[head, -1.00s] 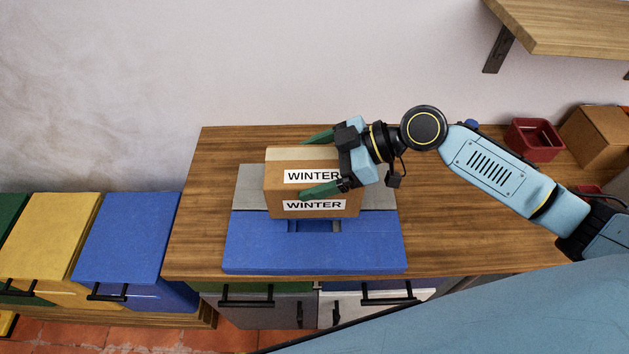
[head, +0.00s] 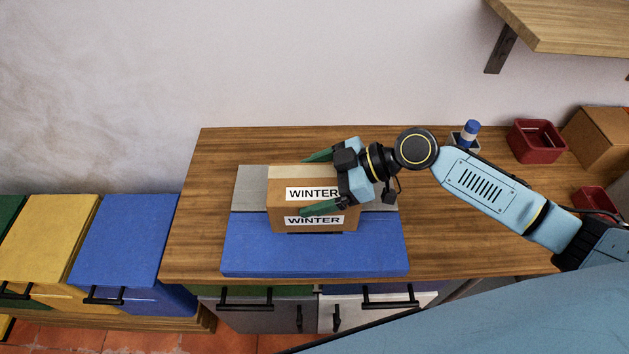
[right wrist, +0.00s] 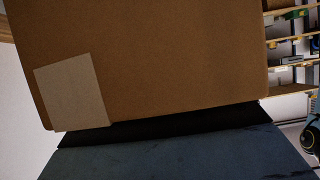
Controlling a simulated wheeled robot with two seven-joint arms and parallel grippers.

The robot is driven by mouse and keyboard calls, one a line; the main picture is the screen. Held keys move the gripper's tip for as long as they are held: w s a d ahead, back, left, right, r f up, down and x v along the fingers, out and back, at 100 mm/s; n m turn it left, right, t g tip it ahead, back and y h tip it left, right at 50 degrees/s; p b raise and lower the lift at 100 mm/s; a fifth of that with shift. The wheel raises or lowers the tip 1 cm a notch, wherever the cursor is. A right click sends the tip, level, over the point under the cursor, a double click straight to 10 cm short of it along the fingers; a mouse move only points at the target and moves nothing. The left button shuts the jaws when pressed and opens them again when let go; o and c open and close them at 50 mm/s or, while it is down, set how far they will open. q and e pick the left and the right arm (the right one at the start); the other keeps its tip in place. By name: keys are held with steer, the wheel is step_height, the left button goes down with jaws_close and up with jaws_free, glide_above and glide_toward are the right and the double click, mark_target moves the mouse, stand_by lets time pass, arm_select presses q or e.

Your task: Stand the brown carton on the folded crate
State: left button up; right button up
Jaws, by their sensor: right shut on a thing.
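The brown carton (head: 280,199) stands upright, with white labels reading WINTER on its top and front. My right gripper (head: 304,184) is shut on it from the right, one green finger at the back and one at the front. The folded crate (head: 314,257), a flat blue and grey panel, lies on the wooden worktop below the carton. The carton is over its middle, very low; I cannot tell whether its base touches. In the right wrist view the carton (right wrist: 170,60) fills the top, with a dark band below its lower edge. My left gripper is not in view.
A dark red bin (head: 535,141), a blue-capped bottle (head: 469,133) and another carton (head: 598,138) stand at the right of the worktop (head: 200,230). A wooden shelf (head: 570,28) hangs above right. Blue (head: 132,235) and yellow (head: 50,235) boxes stand at the left.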

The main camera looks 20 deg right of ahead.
steer(key=o, duration=1.1)
steer(key=shift+o, duration=0.2)
steer(key=shift+r+p, duration=0.5)
steer(key=shift+p, duration=0.15)
steer(key=b+v, duration=0.1)
steer(key=v, duration=1.1)
